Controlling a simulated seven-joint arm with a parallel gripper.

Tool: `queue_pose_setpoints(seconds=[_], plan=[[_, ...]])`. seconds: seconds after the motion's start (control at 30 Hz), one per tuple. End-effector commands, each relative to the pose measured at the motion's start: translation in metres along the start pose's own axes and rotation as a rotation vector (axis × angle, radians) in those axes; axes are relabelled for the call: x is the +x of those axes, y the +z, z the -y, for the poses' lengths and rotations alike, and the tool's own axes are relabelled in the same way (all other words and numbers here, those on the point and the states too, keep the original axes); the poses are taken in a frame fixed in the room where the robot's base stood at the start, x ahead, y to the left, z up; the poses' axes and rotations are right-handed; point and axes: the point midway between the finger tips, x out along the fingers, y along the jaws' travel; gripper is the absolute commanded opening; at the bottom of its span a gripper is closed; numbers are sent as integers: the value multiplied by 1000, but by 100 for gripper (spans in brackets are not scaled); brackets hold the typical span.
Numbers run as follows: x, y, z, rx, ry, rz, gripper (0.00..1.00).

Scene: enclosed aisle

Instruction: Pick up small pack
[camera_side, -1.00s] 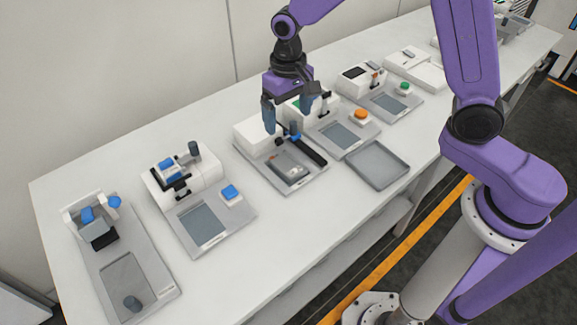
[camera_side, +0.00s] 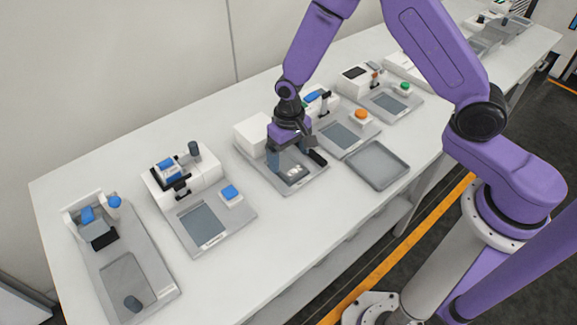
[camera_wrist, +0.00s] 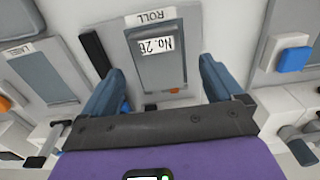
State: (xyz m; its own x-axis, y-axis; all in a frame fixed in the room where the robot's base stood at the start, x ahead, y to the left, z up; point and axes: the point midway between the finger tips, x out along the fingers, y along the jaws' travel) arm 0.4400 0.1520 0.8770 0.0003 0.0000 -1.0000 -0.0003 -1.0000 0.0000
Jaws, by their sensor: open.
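The small pack, a flat grey pouch with a white "No. 26" label and an orange spot, lies in the recess of a grey station plate. It shows in the wrist view (camera_wrist: 165,72) and, partly covered by my gripper, in the side view (camera_side: 292,174). The plate (camera_wrist: 194,22) carries a "ROLL" label. My gripper (camera_wrist: 160,74) is open and empty, pointing down just above the pack, with one blue-grey finger on each side of it. In the side view my gripper (camera_side: 290,158) hides the middle of the station. The height gap cannot be judged exactly.
A black bar (camera_wrist: 96,52) lies beside the pack's left finger side in the wrist view. A station with a blue button (camera_side: 230,193) stands left, one with an orange button (camera_side: 361,115) right. An empty grey tray (camera_side: 377,165) sits at the front right.

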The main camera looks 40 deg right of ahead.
Motion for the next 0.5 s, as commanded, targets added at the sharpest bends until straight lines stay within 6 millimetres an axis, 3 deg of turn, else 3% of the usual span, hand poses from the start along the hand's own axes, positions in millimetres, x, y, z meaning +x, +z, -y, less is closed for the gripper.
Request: queue_pose_setpoints(seconds=[0.2, 0.5], plan=[[26, -1, -2, -1, 0, 1, 94], [32, -1, -1, -1, -2, -2, 94]])
